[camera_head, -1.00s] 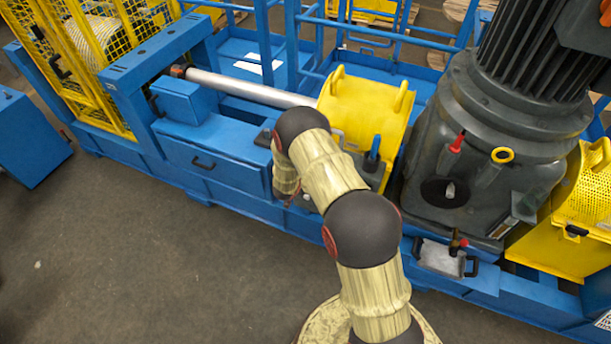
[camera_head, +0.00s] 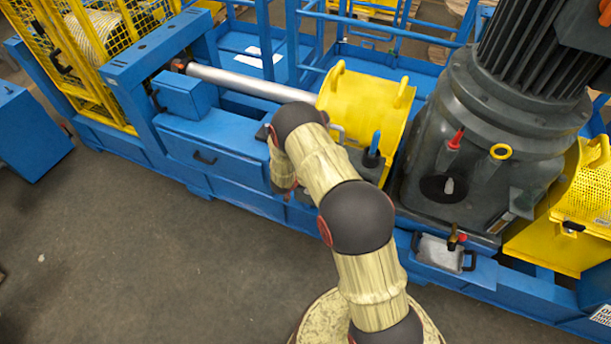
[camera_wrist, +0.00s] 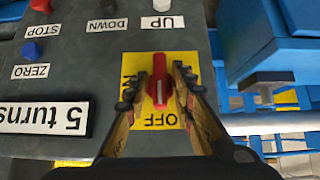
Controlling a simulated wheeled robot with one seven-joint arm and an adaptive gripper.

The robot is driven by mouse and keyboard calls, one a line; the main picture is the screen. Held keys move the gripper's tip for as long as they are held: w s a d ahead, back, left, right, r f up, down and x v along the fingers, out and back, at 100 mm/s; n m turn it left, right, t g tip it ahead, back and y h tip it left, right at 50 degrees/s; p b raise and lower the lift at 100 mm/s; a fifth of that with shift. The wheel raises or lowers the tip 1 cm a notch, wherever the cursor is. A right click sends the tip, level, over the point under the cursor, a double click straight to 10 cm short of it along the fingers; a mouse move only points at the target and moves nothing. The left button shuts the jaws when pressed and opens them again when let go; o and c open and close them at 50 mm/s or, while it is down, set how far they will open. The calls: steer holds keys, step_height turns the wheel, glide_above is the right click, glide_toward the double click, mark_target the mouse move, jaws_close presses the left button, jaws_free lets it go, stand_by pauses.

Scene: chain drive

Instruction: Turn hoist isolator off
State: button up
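The hoist isolator is a red rotary handle (camera_wrist: 158,78) on a yellow plate (camera_wrist: 172,59) in the wrist view. The handle stands up and down in the picture, with a pale mark on its lower half. The word OFF is below it, upside down; a sideways label at its left is partly covered by a finger. My gripper (camera_wrist: 157,88) is open, with one finger on each side of the handle. A strip of yellow shows between the left finger and the handle; the right finger is closer, and contact cannot be told. In the head view my arm hides the isolator and gripper.
The grey panel (camera_wrist: 70,70) also carries a red STOP button (camera_wrist: 40,5), a black DOWN button, a white UP button (camera_wrist: 162,5) and a blue ZERO button (camera_wrist: 31,50). Blue framework (camera_wrist: 270,40) stands at the right. The yellow drum cover (camera_head: 365,105) is behind my arm.

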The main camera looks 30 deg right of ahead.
steer(key=shift+o, duration=0.5)
steer(key=shift+a+r, duration=0.1)
steer(key=v, duration=1.1)
steer(key=shift+s+a+r, duration=0.2)
steer(key=shift+r, duration=0.05)
steer(key=shift+a+f, duration=0.1)
